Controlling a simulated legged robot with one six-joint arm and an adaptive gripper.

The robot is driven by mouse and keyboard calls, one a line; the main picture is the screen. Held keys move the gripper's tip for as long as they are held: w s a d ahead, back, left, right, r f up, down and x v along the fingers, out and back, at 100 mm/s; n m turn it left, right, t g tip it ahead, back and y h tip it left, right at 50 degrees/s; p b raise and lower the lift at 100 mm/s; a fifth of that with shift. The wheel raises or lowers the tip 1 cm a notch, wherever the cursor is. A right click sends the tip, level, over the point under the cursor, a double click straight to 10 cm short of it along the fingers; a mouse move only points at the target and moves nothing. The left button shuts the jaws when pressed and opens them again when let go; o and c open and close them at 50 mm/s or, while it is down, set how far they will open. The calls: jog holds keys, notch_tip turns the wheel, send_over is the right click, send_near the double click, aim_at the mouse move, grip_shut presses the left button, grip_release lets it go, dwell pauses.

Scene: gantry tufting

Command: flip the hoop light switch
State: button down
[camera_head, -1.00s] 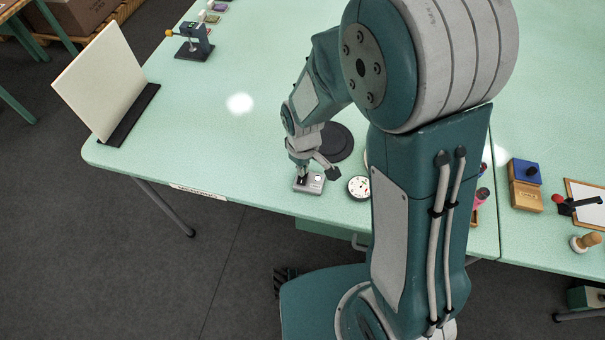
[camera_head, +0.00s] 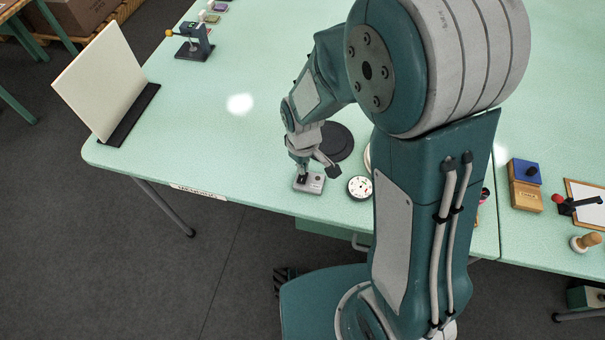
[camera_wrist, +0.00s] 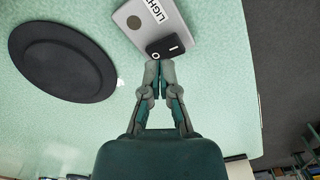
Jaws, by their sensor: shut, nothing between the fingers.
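The hoop light switch is a small grey box (camera_head: 316,185) near the front edge of the table. In the wrist view the box (camera_wrist: 136,20) carries a "LIGHT" label, a round grey spot and a black rocker (camera_wrist: 166,46) marked with a line and a circle. My gripper (camera_wrist: 160,64) is shut and empty, its fingertips at the rocker's circle-marked end. I cannot tell whether they touch it. In the head view my gripper (camera_head: 303,174) is over the left part of the box and partly hides the rocker.
A dark round base (camera_head: 336,142) stands just behind the switch, and a white-faced dial (camera_head: 360,187) is close to its right. A cream panel (camera_head: 100,82) stands at the left. The green tabletop (camera_head: 215,140) is clear between panel and switch.

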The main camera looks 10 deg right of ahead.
jog(key=shift+r, duration=2.7)
